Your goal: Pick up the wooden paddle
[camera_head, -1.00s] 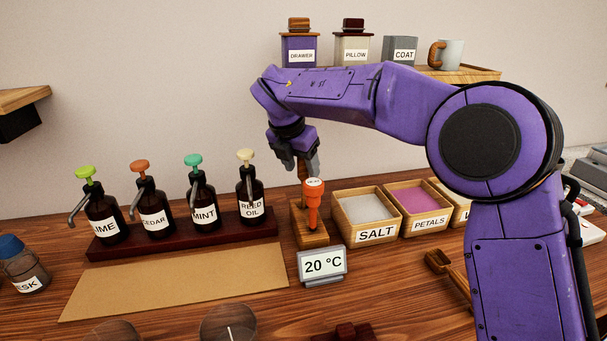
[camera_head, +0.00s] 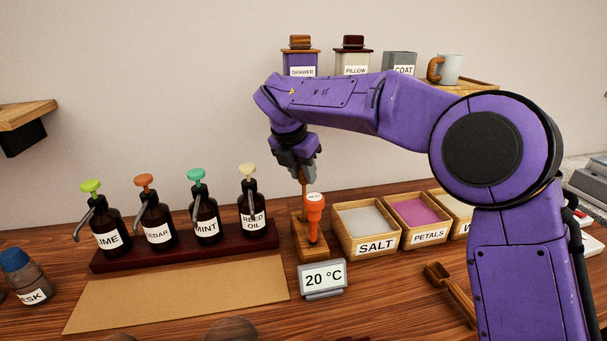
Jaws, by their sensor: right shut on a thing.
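The wooden paddle (camera_head: 304,184) stands upright, its thin shaft showing behind an orange tool in a small wooden stand (camera_head: 309,250). My right gripper (camera_head: 303,172) reaches down from above and is shut on the upper end of the paddle. The paddle's lower end is hidden behind the orange tool and the stand, so I cannot tell whether it is still in its hole. My left gripper is not in view.
The orange-handled tool (camera_head: 314,212) stands just in front of the paddle. A dark rack (camera_head: 183,249) with several pump bottles is to the left. The salt box (camera_head: 367,222) is close on the right. The temperature display (camera_head: 322,278) stands in front. A tan mat (camera_head: 178,292) lies front left.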

